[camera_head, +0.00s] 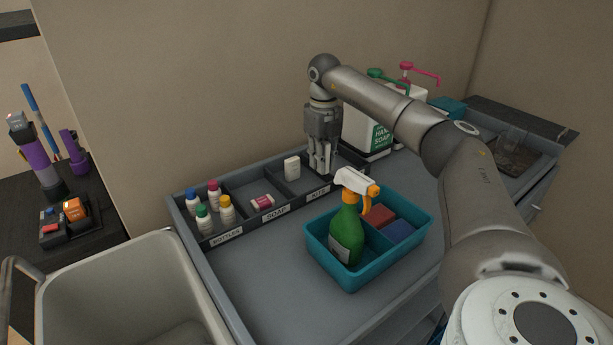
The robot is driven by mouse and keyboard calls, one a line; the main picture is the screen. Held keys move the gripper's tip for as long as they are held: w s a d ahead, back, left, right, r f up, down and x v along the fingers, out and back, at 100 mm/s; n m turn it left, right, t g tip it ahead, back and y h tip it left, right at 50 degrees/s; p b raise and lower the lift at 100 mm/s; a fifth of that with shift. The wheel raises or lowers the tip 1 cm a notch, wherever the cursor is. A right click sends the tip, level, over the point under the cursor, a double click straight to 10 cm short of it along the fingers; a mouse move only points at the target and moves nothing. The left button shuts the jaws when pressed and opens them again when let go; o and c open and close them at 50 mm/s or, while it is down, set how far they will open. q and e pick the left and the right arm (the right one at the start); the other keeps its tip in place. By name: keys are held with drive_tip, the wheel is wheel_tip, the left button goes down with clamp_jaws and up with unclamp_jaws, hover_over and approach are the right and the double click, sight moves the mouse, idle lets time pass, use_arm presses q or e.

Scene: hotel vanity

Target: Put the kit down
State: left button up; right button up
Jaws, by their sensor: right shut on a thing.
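My right gripper (320,162) points straight down over the right-hand compartment of the dark organizer tray (210,243), above a label that seems to read KITS. It is shut on the kit, which its fingers hide almost wholly; I cannot tell whether the kit touches the tray floor. A small white box (292,168) stands just left of the fingers, apart from them. My left gripper is not in view.
Several small bottles (214,193) and a pink-and-white soap (262,202) sit in the tray's other compartments. A teal caddy (355,282) with a green spray bottle (346,235) stands in front. Soap dispensers (368,128) stand behind my arm. A bin (120,290) is lower left.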

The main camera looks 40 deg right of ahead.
drive_tip(key=p, duration=0.1)
hover_over(307, 190)
drive_tip(key=s, duration=0.1)
wheel_tip(307, 190, down, 5)
drive_tip(key=shift+r, duration=0.2)
drive_tip(key=shift+w+f, duration=0.2)
drive_tip(key=shift+f, duration=0.1)
drive_tip(key=shift+w+f, duration=0.2)
drive_tip(key=shift+f, duration=0.1)
drive_tip(key=shift+f+p, duration=0.3)
drive_tip(key=shift+p, duration=0.05)
wheel_tip(307, 190, down, 2)
drive_tip(key=shift+f+p, duration=0.15)
drive_tip(key=shift+p, duration=0.4)
drive_tip(key=shift+w+f, duration=0.1)
drive_tip(key=shift+f, duration=0.1)
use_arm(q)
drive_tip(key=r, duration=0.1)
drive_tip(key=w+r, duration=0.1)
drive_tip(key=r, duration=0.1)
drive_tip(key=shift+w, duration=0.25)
use_arm(e)
drive_tip(key=shift+f, duration=0.1)
